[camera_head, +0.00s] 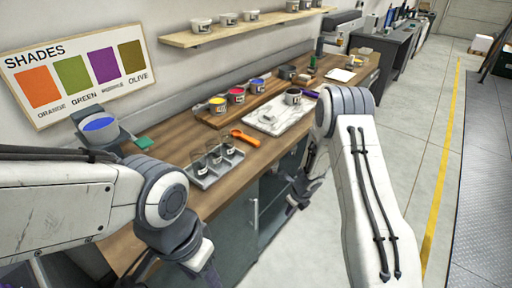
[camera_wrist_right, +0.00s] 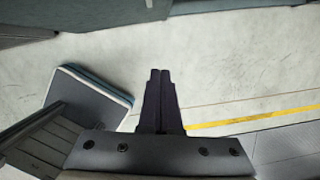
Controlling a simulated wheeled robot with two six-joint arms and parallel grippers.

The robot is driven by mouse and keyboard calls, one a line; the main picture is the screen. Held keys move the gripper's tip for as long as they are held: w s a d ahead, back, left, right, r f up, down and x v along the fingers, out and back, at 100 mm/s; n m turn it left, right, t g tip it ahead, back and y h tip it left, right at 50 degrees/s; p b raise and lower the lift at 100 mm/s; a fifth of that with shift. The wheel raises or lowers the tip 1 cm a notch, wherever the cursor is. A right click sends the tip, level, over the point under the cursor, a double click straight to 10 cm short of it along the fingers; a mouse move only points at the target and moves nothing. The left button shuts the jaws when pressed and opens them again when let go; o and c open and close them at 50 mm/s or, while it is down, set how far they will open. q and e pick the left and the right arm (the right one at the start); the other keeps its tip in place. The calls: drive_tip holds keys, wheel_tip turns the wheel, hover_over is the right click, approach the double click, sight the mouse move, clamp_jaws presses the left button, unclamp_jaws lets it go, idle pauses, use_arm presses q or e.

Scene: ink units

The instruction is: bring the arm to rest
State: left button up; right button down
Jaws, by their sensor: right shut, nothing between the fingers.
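My right arm comes in at the right, and its gripper (camera_head: 297,203) hangs low in front of the workbench, over the floor. In the right wrist view the two dark fingers (camera_wrist_right: 159,100) lie together, shut, with nothing between them and pale floor beyond. My left arm crosses the lower left of the head view and bends downward; its fingers do not show. The wooden workbench (camera_head: 160,150) runs from lower left to the back. My right gripper is apart from its top and everything on it.
Open floor (camera_head: 415,150) lies right.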

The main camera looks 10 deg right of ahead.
drive_tip(key=w+a+r+m+t+h, duration=0.1)
drive_tip(key=a+r+m, duration=0.2)
drive_tip(key=r+m, duration=0.3)
drive_tip(key=w+a+r+m+t+h, duration=0.1)
drive_tip(key=a+r+m+t, duration=0.2)
drive_tip(key=r, duration=0.5)
drive_tip(key=s+a+r+m+g+h, duration=0.1)
drive_tip(key=s+a+r+m+g, duration=0.15)
drive_tip(key=s+r+m, duration=0.4)
drive_tip(key=s+a+r+m+g+y, duration=0.1)
drive_tip(key=s+a+r+m, duration=0.2)
drive_tip(key=s+m, duration=0.3)
drive_tip(key=s+a+r+m+g, duration=0.1)
drive_tip(key=s+a+r+m, duration=0.2)
drive_tip(key=s+m, duration=0.3)
drive_tip(key=s+a+r+m+g+y, duration=0.1)
drive_tip(key=s+m, duration=0.6)
drive_tip(key=s, duration=0.7)
drive_tip(key=shift+s+a+r+g+y, duration=0.3)
drive_tip(key=shift+a+r+g, duration=0.15)
drive_tip(key=shift+a+r, duration=0.5)
